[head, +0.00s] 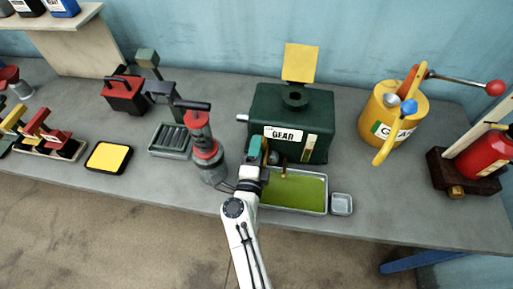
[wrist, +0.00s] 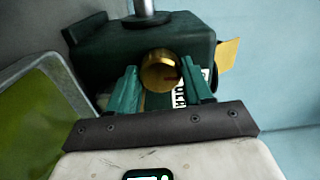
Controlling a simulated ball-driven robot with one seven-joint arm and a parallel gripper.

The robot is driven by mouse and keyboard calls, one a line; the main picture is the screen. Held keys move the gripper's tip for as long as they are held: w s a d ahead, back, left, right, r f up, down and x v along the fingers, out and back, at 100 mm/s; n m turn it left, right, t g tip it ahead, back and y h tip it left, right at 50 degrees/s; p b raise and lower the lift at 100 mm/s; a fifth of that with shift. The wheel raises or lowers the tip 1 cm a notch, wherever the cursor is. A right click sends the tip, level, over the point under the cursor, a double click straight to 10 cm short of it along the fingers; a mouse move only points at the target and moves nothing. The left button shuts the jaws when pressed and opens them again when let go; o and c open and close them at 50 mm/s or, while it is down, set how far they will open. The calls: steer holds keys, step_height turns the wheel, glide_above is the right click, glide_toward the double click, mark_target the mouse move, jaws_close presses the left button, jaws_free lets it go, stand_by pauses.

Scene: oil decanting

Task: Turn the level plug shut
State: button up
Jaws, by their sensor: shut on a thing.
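The green gear box (head: 291,108) stands on the bench with a "GEAR" label on its front. The level plug (wrist: 161,72) shows in the wrist view as a round brass head with a small dark reddish mark on it. My gripper (wrist: 160,85) has its teal fingers on either side of the plug, shut on it. In the head view my gripper (head: 258,150) is at the front of the box, left of centre, and hides the plug. I cannot tell how far the plug is turned.
A metal tray (head: 326,197) of green oil sits below the box front; its rim also shows in the wrist view (wrist: 62,72). A small grey dish (head: 342,204) is to its right. A red-topped grey can (head: 208,165) stands close left of my arm. A yellow can (head: 385,112) stands right.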

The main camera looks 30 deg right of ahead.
steer(key=shift+n, duration=0.6)
steer(key=shift+f, duration=0.1)
steer(key=o, duration=1)
steer(key=shift+o, duration=0.2)
steer(key=shift+a, duration=0.1)
steer(key=b+v, duration=0.2)
steer(key=v, duration=0.7)
steer(key=shift+s+a, duration=0.2)
steer(key=shift+s, duration=0.1)
steer(key=shift+s+a, duration=0.2)
steer(key=shift+s, duration=0.25)
